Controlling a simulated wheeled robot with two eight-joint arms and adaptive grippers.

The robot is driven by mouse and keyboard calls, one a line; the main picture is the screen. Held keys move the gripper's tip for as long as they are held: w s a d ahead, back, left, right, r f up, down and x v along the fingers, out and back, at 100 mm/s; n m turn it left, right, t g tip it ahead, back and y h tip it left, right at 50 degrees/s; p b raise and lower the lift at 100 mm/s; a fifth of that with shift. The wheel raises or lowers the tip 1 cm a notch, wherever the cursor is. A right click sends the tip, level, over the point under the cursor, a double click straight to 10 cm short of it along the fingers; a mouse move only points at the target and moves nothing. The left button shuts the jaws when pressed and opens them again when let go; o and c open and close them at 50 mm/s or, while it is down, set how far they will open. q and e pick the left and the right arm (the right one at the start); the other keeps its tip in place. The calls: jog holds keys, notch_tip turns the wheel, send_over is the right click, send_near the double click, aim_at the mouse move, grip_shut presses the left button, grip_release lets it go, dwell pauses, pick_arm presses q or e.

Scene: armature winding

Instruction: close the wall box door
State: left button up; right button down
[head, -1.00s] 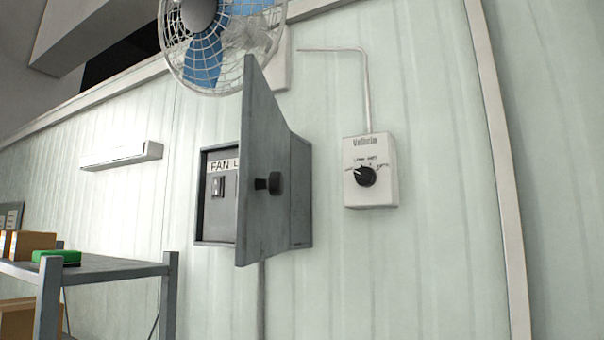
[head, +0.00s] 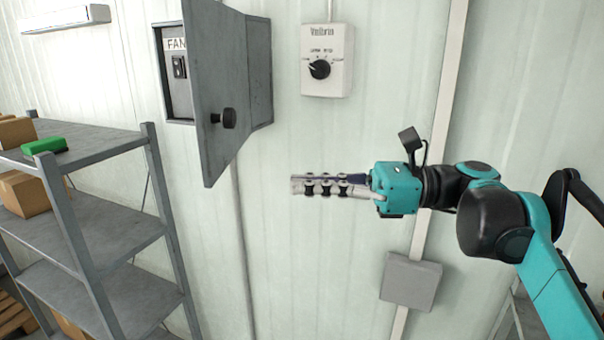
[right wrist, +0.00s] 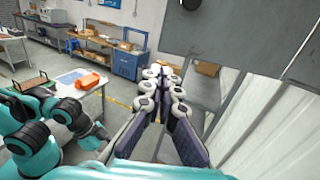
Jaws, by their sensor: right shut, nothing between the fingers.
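The grey wall box (head: 259,75) is on the wall at the upper left of centre in the head view. Its door (head: 222,62) stands open, swung out from the wall, with a round black knob (head: 229,118) on its face. Inside are a black switch and a label reading "FAN". The door also shows in the right wrist view (right wrist: 235,35), at the upper right. My right gripper (head: 296,186) is shut and empty, below and to the right of the door, apart from it. It shows in the right wrist view (right wrist: 160,72) too. My left gripper is not in view.
A white control box with a dial (head: 327,76) is on the wall right of the wall box. A metal shelf (head: 107,220) with boxes and a green item (head: 43,145) stands at left. A grey box (head: 410,281) is low on the wall. Wall between is clear.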

aim_at(212, 183)
jog(key=a+p, duration=0.1)
jog(key=a, duration=0.4)
jog(key=a+p, duration=0.1)
jog(key=a, duration=0.4)
jog(key=shift+s+a+p, duration=0.2)
jog(key=shift+a+p, duration=0.1)
jog(key=shift+a, duration=0.35)
jog(key=shift+a, duration=0.15)
